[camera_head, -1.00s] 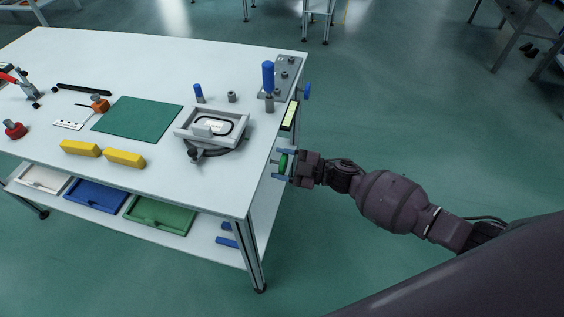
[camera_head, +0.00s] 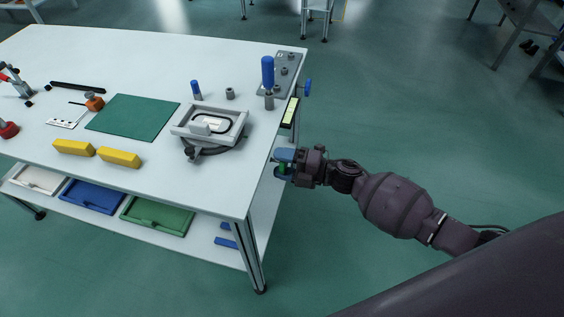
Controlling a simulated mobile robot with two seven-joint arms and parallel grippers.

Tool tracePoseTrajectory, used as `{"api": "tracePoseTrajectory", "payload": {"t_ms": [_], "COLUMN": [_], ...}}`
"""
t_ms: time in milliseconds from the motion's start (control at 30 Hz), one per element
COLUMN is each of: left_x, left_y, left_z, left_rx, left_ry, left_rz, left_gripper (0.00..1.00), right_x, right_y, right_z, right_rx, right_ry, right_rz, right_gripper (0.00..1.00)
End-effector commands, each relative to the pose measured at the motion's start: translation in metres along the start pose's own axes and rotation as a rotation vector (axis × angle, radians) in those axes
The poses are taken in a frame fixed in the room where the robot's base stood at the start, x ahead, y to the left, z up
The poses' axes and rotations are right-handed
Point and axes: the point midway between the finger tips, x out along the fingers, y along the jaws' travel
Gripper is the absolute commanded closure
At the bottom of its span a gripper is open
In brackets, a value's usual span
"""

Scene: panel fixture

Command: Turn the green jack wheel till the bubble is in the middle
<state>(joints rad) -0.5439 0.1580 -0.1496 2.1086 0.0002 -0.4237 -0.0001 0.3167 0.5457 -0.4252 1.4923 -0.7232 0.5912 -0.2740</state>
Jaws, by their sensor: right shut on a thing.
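The green jack wheel (camera_head: 282,169) is at the table's right edge, mostly hidden by my right gripper. My right gripper (camera_head: 284,163) comes in from the right and is shut on the wheel, its blue-tipped fingers around it. The level vial (camera_head: 289,113) is a yellow-green strip in a dark frame on the table's right side, just behind the wheel. The bubble is too small to make out. My left gripper is not in view.
A blue knob (camera_head: 307,88) sticks out from the right edge behind the vial. A grey plate (camera_head: 287,72) with a blue-handled post stands at the back right corner. A grey tray fixture (camera_head: 209,125) sits left of the wheel.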

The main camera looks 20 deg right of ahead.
Motion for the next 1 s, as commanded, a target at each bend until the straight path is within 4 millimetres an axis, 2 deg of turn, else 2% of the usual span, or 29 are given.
{"api": "tracePoseTrajectory", "payload": {"t_ms": [667,700,800,833,1000], "left_x": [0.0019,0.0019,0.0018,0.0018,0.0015], "left_y": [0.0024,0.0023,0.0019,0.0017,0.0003], "left_z": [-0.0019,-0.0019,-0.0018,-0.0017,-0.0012], "left_rx": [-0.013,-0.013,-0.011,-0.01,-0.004], "left_ry": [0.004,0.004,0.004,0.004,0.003], "left_rz": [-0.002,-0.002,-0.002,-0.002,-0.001], "left_gripper": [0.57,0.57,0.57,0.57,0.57], "right_x": [-0.0005,-0.0005,-0.0004,-0.0004,-0.0003], "right_y": [-0.0005,-0.0005,-0.0005,-0.0005,-0.0005], "right_z": [0.0002,0.0002,0.0001,0.0001,0.0001], "right_rx": [-0.058,-0.058,-0.058,-0.058,-0.058], "right_ry": [-0.001,-0.001,0.0,0.0,0.0], "right_rz": [0.0,0.0,0.0,0.0,0.0], "right_gripper": [0.65,0.35,0.19,0.15,0.15]}}
